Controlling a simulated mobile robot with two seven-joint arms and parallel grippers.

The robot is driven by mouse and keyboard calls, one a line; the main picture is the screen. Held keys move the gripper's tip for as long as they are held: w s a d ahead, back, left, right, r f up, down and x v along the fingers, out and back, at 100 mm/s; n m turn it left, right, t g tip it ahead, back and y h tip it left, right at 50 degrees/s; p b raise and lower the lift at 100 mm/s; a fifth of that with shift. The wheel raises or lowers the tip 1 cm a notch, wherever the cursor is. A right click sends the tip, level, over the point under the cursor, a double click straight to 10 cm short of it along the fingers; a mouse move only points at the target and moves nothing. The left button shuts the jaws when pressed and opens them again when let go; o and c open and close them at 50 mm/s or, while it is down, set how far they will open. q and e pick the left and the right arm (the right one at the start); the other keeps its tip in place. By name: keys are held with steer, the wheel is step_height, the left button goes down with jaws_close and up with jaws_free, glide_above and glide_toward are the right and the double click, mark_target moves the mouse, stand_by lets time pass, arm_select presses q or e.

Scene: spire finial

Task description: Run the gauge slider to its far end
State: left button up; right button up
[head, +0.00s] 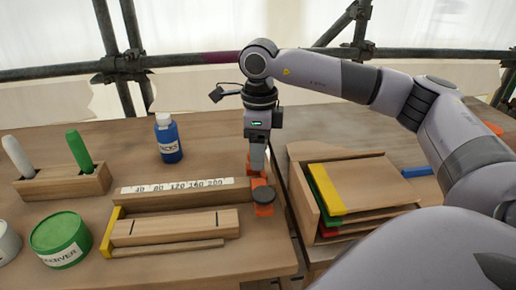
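The gauge has a wooden back rail with a white number scale (185,186) reading 40 to 200 from left to right. A yellow stop (111,232) stands at its left end. A dark round knob on an orange block (264,210), which looks like the slider, sits at the right end, just past the 200 mark. My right gripper (256,176) points down at the right end of the scale, right behind the knob. Its orange fingertips overlap the slider in the view, so I cannot tell whether they touch or grip it. My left gripper is out of view.
A wooden block (176,227) with dark lines and a thin strip lie in front of the scale. A blue bottle (167,138), a pen holder (66,181) and a green tin (62,238) stand left. A tray (300,196) of coloured boards is right, across a gap.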

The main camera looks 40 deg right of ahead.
steer(key=shift+r, duration=0.1)
step_height(320, 180, up, 7)
stand_by(0.5)
stand_by(0.4)
